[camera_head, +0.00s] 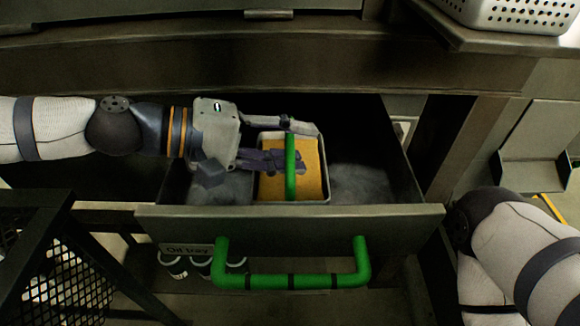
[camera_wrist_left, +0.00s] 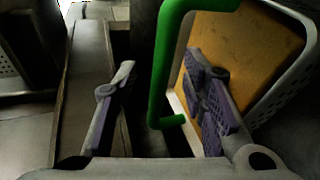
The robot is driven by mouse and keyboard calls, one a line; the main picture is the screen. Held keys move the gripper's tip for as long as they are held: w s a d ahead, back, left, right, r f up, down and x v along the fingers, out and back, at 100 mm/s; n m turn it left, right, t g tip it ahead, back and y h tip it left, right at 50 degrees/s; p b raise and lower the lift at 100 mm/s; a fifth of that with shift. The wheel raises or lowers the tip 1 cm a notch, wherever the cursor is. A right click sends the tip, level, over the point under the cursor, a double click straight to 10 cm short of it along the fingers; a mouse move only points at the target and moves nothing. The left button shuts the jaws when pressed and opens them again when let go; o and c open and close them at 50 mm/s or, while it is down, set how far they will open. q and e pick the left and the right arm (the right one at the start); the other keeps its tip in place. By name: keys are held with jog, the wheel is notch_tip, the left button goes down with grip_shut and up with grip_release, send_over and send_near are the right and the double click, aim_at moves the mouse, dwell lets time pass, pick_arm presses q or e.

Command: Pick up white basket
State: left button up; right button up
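A white basket (camera_head: 327,190) sits inside the open drawer. Its pale rim surrounds a yellow-orange fill (camera_head: 308,184), and a green handle (camera_head: 291,180) arches over it. In the left wrist view its perforated white wall (camera_wrist_left: 285,90) is at the right, beside the green handle (camera_wrist_left: 163,75). My left gripper (camera_head: 308,146) reaches in from the left over the basket. In the left wrist view its fingers (camera_wrist_left: 160,80) are spread, with the green handle between them and a gap beside it. My right gripper is out of view; only my right arm shows at the lower right.
Another white perforated basket (camera_head: 520,14) stands on a ledge at the top right. The drawer front (camera_head: 400,222) has a green pull handle (camera_head: 290,281). A dark overhang (camera_head: 250,65) lies behind the drawer. A black mesh frame (camera_head: 65,270) stands at the lower left.

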pick_arm(q)
grip_shut()
dwell(0.3)
